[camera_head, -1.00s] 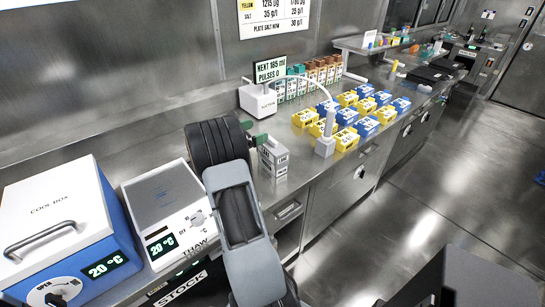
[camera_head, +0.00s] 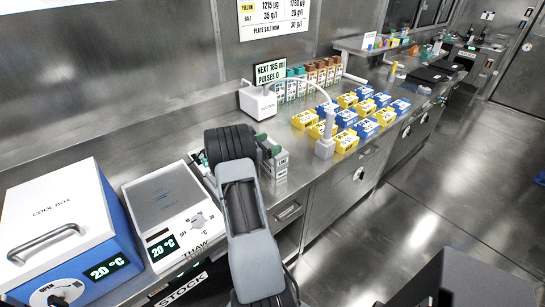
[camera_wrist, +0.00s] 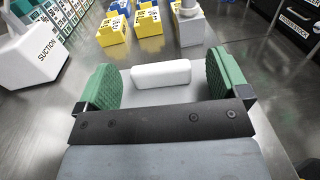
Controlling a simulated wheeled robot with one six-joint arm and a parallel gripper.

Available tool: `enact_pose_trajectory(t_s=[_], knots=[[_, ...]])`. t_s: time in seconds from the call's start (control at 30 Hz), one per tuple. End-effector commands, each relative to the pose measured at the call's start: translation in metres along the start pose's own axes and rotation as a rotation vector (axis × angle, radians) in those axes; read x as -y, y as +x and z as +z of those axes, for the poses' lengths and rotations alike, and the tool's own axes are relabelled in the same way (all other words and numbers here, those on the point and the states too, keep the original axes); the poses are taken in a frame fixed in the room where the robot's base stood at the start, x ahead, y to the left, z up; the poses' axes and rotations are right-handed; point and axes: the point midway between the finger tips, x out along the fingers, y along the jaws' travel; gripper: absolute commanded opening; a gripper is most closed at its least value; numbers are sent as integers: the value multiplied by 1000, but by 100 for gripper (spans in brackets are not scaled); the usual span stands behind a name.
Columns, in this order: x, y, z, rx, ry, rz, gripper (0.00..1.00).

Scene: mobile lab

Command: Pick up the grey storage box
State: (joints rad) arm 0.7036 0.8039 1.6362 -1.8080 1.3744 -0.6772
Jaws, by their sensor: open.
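The grey storage box (camera_head: 280,172) stands on the steel bench, to the right of my gripper (camera_head: 265,146) in the head view and partly hidden behind it. In the wrist view, the pale raised bar (camera_wrist: 160,74) on top of the box lies between the two green finger pads of my gripper (camera_wrist: 164,82). The fingers are open, with a visible gap on both sides of the bar. The lower part of the box is hidden in the wrist view by my gripper body.
A white suction unit (camera_head: 258,102) stands behind the box, with its hose running to a grey stand (camera_head: 325,148). Yellow and blue boxes (camera_head: 346,140) sit to the right. A thaw plate (camera_head: 170,205) and a cool box (camera_head: 55,215) are at the left.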

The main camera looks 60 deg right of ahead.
Motion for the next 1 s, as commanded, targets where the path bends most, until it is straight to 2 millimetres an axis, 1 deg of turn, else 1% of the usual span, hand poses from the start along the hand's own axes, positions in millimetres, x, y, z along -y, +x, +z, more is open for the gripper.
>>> enact_pose_trajectory(t_s=[0.03,0.17,0.43,0.47,1.0], knots=[[0,6,0,0,-1,-1,94],[0,15,0,0,-1,0,94],[0,16,0,0,-1,1,94],[0,16,0,0,-1,1,92],[0,16,0,0,-1,1,40]])
